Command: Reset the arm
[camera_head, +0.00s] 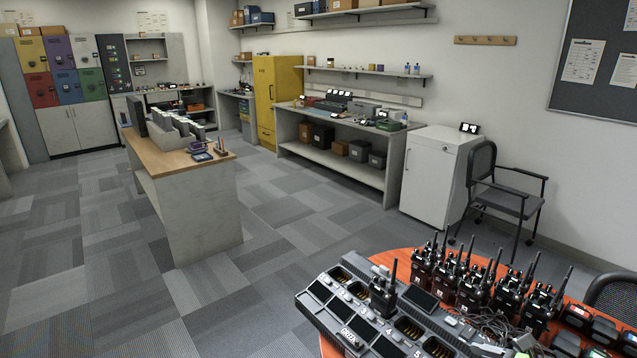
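Neither my arm nor my gripper shows in the head view, so whether it is open or shut is hidden. The room in front holds an orange table (398,259) at the lower right. A dark multi-bay charger (318,318) sits on it, with one black radio (383,296) upright in a bay and several other bays empty. Several more black radios (471,287) stand in a row behind the charger.
A wood-topped counter (197,205) stands at centre left. A yellow cabinet (277,95), a workbench (340,167), a white cabinet (432,172) and a dark chair (497,190) line the back wall. Carpet floor (250,290) is clear between counter and table.

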